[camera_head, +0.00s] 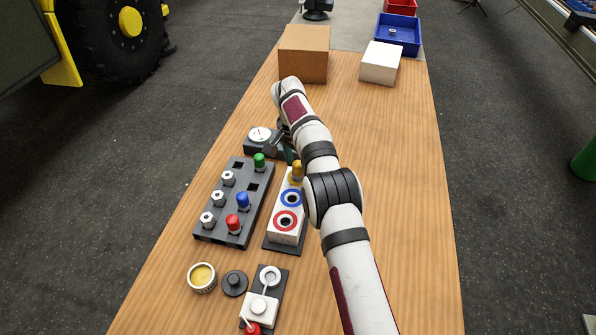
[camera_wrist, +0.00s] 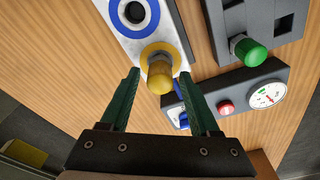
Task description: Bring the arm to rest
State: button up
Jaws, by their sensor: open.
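My gripper (camera_wrist: 160,76) is open, with its two dark green fingers apart. In the wrist view a yellow plug (camera_wrist: 160,70) shows between the fingertips, and a gap shows on each side of it. I cannot tell how far above or around the plug the tips are. In the head view my arm reaches up the table and bends down at the far end. The yellow plug (camera_head: 297,171) stands at the far end of the white block (camera_head: 286,208), partly covered by my arm. My gripper is mostly hidden there.
A grey rack (camera_head: 233,200) with green, blue and red plugs stands left of the white block. A gauge unit (camera_head: 260,137) is close to my gripper. A brown box (camera_head: 304,52), white box (camera_head: 380,63) and blue bin (camera_head: 397,37) stand far back. The table's right side is clear.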

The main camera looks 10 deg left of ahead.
jog(key=n, duration=0.4)
jog(key=shift+n+y, duration=0.3)
jog(key=n, duration=0.7)
jog(key=shift+y, duration=0.4)
jog(key=n, duration=0.5)
jog(key=shift+n+y, duration=0.3)
jog(key=n+g, duration=0.1)
jog(key=n, duration=0.5)
jog(key=shift+n, duration=0.3)
grip_shut()
